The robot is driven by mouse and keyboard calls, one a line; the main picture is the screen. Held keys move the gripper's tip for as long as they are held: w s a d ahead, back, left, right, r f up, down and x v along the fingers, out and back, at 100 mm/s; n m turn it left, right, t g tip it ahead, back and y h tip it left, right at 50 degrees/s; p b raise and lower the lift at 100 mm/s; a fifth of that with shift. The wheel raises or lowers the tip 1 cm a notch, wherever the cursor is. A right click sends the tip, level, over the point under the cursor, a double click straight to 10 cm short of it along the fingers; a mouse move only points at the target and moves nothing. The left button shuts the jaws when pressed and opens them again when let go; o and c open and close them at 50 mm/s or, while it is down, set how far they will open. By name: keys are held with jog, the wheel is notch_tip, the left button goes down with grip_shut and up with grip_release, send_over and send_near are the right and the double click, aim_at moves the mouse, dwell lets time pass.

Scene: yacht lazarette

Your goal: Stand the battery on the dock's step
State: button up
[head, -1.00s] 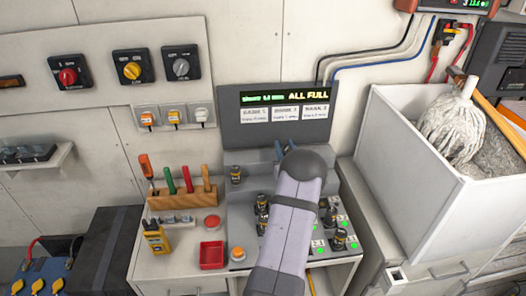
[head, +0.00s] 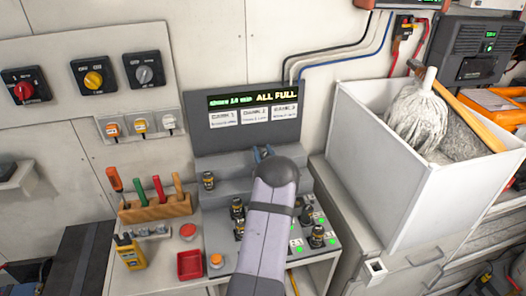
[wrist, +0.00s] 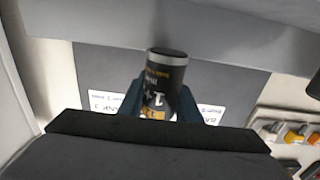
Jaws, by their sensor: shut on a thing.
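My gripper (wrist: 160,105) is shut on a black battery (wrist: 164,75) with yellow and white print; its blue fingers flank it in the wrist view. In the head view my gripper (head: 263,153) is in front of the dock's display panel, above the right part of the grey step (head: 233,184). My arm hides the held battery there. I cannot tell whether it touches the step. Another battery (head: 208,180) stands upright on the step's left part. Several batteries, one of them a dark one (head: 317,236), sit in the dock's lower deck beside green lights.
A white bin (head: 435,170) with a mop stands close on the right. Cables run up the wall behind.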

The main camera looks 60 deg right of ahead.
jog(key=shift+f+b, duration=1.15)
jog(key=shift+f, duration=0.75)
jog(key=shift+s+a+f+b, duration=0.1)
jog(key=shift+a+f+b, duration=0.1)
jog(key=shift+f+b, duration=0.4)
jog(key=shift+f, duration=0.15)
jog(key=o, duration=1.3)
jog(key=shift+f, duration=0.1)
jog(key=shift+r, duration=0.85)
jog(key=r, duration=0.3)
jog(key=r+b, duration=0.1)
jog(key=r, duration=0.3)
jog(key=d+r+b, duration=0.1)
jog(key=r, duration=0.2)
jog(key=shift+s+r, duration=0.2)
jog(key=shift+s, duration=0.05)
